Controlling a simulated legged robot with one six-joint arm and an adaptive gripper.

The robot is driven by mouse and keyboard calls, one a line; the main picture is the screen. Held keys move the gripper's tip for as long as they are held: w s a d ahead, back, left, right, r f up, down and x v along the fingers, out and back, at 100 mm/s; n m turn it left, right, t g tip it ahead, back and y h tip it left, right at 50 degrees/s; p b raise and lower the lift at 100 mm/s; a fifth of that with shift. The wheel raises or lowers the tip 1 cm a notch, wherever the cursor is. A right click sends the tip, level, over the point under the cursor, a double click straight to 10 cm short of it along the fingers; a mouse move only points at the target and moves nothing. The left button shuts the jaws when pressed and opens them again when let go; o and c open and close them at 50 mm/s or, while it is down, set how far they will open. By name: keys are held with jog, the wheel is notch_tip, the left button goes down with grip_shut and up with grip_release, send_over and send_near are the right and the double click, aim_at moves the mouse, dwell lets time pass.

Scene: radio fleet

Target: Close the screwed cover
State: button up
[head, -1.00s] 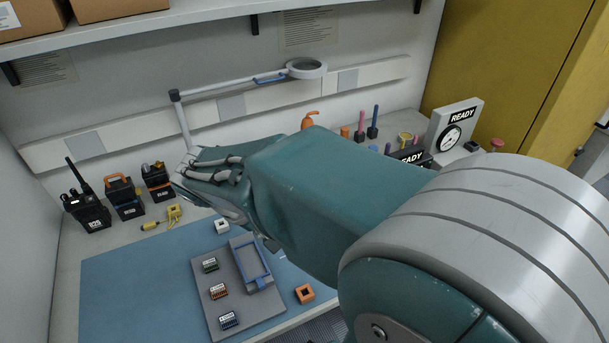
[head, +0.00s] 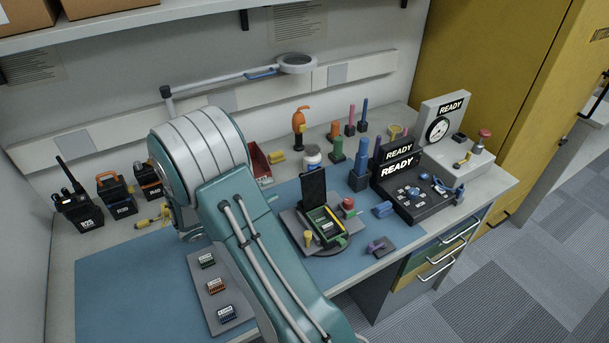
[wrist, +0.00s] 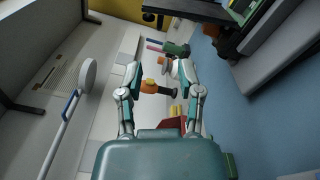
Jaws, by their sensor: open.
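A radio (head: 326,224) lies in a grey holder on the mat, its green and yellow inside showing. A dark flat panel (head: 313,188) stands upright at its back edge; it looks like the cover, swung open. I cannot make out its screws. In the wrist view part of the radio and its holder (wrist: 262,28) shows at the top right, off to the side of the fingers. My gripper (wrist: 159,70) is open, with nothing between its fingertips that I can tell is held. In the head view my arm hides the gripper.
Beyond the fingers are an orange bottle (wrist: 151,86), a white jar (wrist: 172,68) and a red bin (wrist: 175,127). A black test unit (head: 412,195) stands right of the radio. A magnifier lamp (head: 297,63) hangs behind. The blue mat (head: 118,275) is clear at front left.

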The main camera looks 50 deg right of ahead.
aim_at(305, 175)
jog(key=x, duration=1)
jog(key=shift+d, duration=0.2)
jog(key=shift+s, duration=0.1)
jog(key=shift+a, duration=0.2)
jog(key=shift+d, duration=0.25)
grip_shut()
